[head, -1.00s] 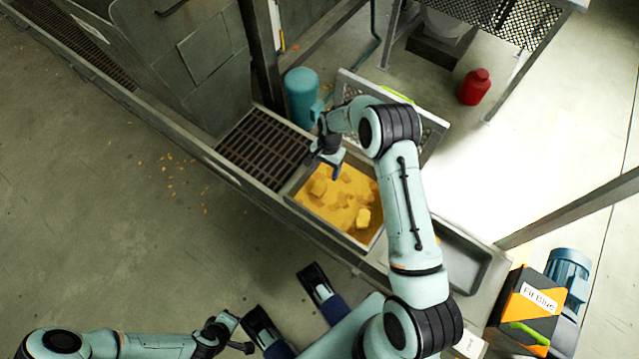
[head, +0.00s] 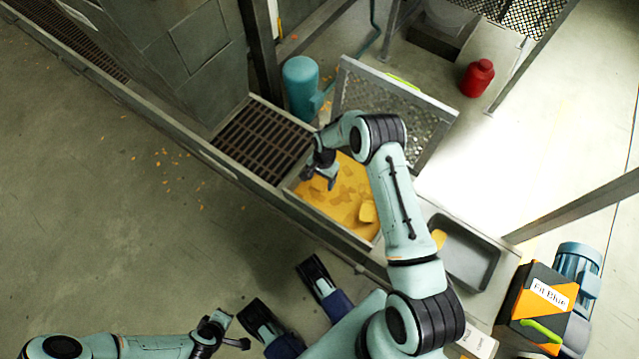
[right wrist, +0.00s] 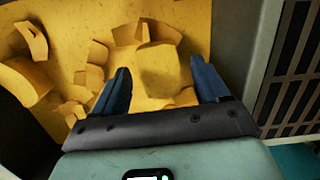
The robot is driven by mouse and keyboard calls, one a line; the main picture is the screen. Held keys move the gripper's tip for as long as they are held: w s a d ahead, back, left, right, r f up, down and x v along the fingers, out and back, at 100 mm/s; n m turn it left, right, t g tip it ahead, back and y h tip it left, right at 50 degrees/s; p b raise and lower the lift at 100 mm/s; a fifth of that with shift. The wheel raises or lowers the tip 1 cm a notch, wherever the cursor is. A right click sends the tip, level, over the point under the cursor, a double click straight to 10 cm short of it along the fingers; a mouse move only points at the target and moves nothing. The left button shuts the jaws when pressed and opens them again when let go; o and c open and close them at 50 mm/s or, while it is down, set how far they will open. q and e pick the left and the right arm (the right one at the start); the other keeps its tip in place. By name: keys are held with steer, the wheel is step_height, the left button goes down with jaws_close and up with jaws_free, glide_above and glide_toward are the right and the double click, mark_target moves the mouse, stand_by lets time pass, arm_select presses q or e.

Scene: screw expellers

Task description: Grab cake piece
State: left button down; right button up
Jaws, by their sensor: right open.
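Yellow cake pieces lie in a metal bin (head: 368,243) of yellow cake. One chunky cake piece (right wrist: 160,72) lies between and just beyond the fingers of my right gripper (right wrist: 162,88) in the right wrist view. In the head view my right gripper (head: 322,178) is low over the bin's left part, mostly hiding that piece. The right gripper is open, with nothing clamped. Another cake piece (head: 367,211) lies at the bin's right side. My left gripper (head: 236,334) is at the lower left, far from the bin; its jaw state is unclear.
A brown grate (head: 262,142) adjoins the bin on the left. A raised mesh lid (head: 395,108) stands behind it. A grey tray (head: 470,255) holding a yellow piece (head: 438,238) is to the right. A teal cylinder (head: 300,85) and red bottle (head: 478,77) stand further back.

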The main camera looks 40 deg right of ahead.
steer(key=shift+f, duration=0.6)
steer(key=shift+a, duration=0.1)
steer(key=c, duration=1.1)
steer(key=shift+o, duration=0.2)
steer(key=shift+r, duration=0.1)
